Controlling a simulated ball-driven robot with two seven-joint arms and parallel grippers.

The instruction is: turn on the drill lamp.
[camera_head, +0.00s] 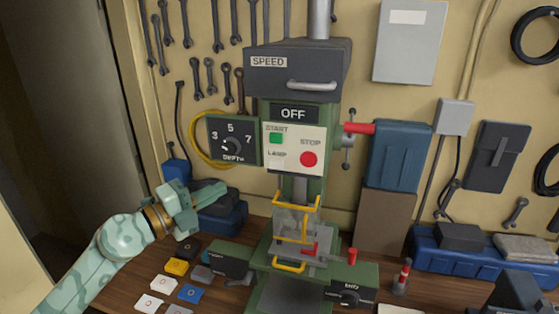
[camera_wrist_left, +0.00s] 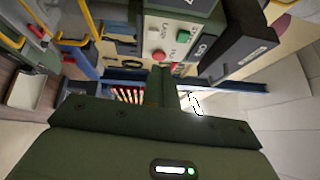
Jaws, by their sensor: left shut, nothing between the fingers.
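The drill press stands in the middle of the head view, with its white control panel (camera_head: 294,146) facing me. The panel carries a green START button (camera_head: 275,138), a red STOP button (camera_head: 308,159) and a pale control marked LAMP (camera_head: 277,164) at lower left. The display (camera_head: 293,113) above reads OFF. My left gripper (camera_head: 190,199) is left of the press, lower than the panel and apart from it. It is shut and empty. In the left wrist view its closed fingers (camera_wrist_left: 165,86) show below the tilted panel (camera_wrist_left: 170,40). My right gripper is not in view.
A depth dial (camera_head: 233,141) sits left of the panel. Yellow guard bars (camera_head: 296,202) and a red-tipped handle (camera_head: 360,128) stick out from the press. A blue case (camera_head: 222,222) stands behind my gripper. Several coloured tiles lie on the bench at front left. Tools hang on the wall.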

